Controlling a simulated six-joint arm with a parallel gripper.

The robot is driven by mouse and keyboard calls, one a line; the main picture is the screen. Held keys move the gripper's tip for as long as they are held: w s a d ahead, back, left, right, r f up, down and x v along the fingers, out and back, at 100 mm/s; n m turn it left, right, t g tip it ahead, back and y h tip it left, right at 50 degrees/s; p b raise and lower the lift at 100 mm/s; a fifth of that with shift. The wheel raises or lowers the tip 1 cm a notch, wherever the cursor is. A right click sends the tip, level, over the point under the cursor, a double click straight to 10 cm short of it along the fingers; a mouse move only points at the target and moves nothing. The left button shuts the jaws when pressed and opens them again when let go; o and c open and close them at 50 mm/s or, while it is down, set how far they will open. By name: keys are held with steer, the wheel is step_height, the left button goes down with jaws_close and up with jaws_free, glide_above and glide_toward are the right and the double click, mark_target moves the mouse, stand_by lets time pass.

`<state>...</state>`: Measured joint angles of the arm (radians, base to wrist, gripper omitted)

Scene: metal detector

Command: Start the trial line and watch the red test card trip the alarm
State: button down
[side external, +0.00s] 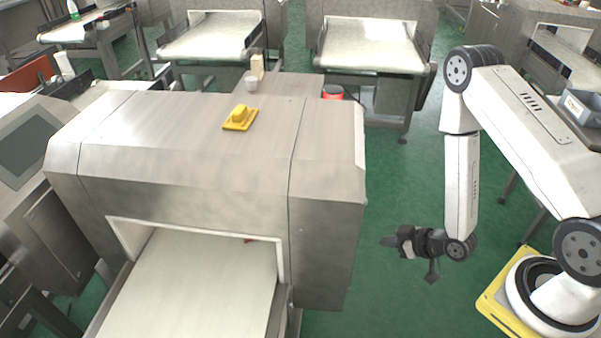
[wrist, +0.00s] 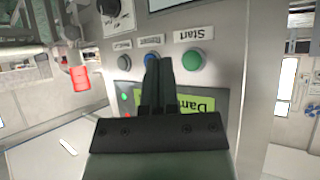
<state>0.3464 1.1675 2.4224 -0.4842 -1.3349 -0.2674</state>
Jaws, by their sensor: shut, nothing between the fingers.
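The metal detector (side external: 190,150) is a steel housing over a tunnel with a pale belt (side external: 190,290). A small red sliver (side external: 248,240) shows inside the tunnel mouth at its right; I cannot tell whether it is the test card. My gripper (side external: 388,242) is to the right of the housing, pointing toward its side. In the wrist view my shut, empty fingers (wrist: 160,62) are in front of the control panel, overlapping the area by the blue button (wrist: 152,58). The green Start button (wrist: 192,59) is just right of them. Contact cannot be judged.
A display (wrist: 200,104) and small indicator lights (wrist: 124,97) are on the panel, partly behind my gripper. A yellow object (side external: 240,117) lies on the housing. A red cylinder (side external: 332,92) stands behind it. Green floor lies open between housing and arm base.

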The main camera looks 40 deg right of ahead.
steer(key=shift+s+d, duration=0.5)
steer(key=shift+w, duration=0.1)
stand_by(0.4)
steer(key=w+r+g+h, duration=0.3)
steer(key=w+r+g, duration=0.1)
steer(key=r, duration=0.6)
steer(key=s+a+r+m+g, duration=0.3)
steer(key=s+r, duration=0.3)
steer(key=r, duration=0.4)
steer(key=shift+a+g, duration=0.3)
steer(key=shift+g, duration=0.1)
